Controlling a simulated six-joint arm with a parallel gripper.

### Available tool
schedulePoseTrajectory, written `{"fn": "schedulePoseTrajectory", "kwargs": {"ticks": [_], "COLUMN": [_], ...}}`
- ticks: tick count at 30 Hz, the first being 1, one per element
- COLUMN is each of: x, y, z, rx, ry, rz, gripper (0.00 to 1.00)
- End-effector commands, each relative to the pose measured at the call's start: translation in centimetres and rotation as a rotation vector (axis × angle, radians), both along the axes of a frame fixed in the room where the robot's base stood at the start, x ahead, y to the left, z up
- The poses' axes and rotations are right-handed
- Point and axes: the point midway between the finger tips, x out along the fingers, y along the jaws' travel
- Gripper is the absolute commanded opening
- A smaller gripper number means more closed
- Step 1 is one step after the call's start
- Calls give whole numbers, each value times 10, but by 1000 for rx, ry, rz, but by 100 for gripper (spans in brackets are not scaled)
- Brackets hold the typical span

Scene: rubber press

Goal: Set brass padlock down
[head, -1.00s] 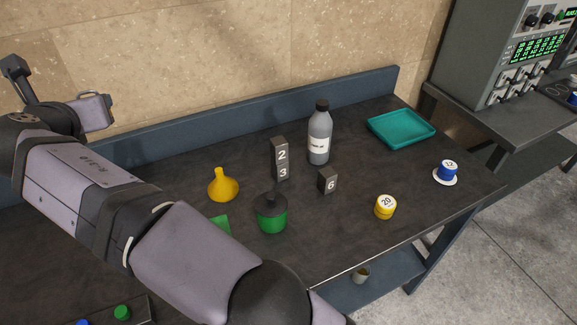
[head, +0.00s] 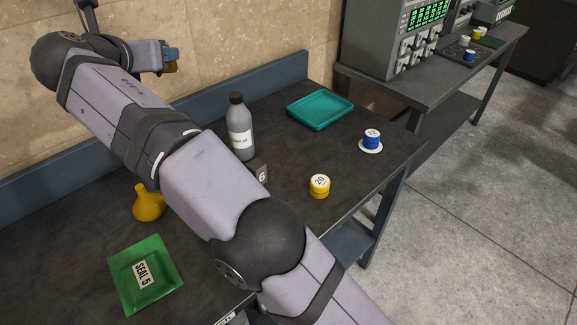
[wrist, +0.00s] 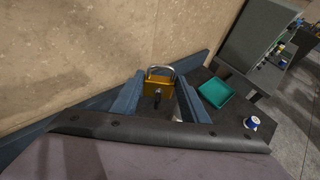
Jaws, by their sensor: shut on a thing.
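The brass padlock (wrist: 158,86) shows in the wrist view between the two fingers of my gripper (wrist: 158,98). It has a silver shackle at the top and a dark keyhole area on its body. In the head view a small brass-coloured part of the padlock (head: 171,68) shows at my gripper (head: 168,60), high in front of the tan wall. My gripper is shut on the padlock and holds it in the air above the far side of the bench. Most of the padlock is hidden in the head view.
Bare bench lies between tray and yellow weight.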

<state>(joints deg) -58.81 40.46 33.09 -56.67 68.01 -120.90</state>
Motion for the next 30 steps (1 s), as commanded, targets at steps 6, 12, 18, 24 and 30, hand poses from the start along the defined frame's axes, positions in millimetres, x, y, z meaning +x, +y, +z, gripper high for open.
{"fn": "schedulePoseTrajectory", "kwargs": {"ticks": [6,12,18,24,30], "x": [49,76,86,85,81], "y": [-100,-194,-281,-339,-380], "z": [-1,-2,-1,-1,-1], "rx": [4,5,11,15,19], "ry": [-5,-5,-7,-7,-10], "rz": [-221,-425,-614,-741,-833], "gripper": [11,11,11,11,11]}}
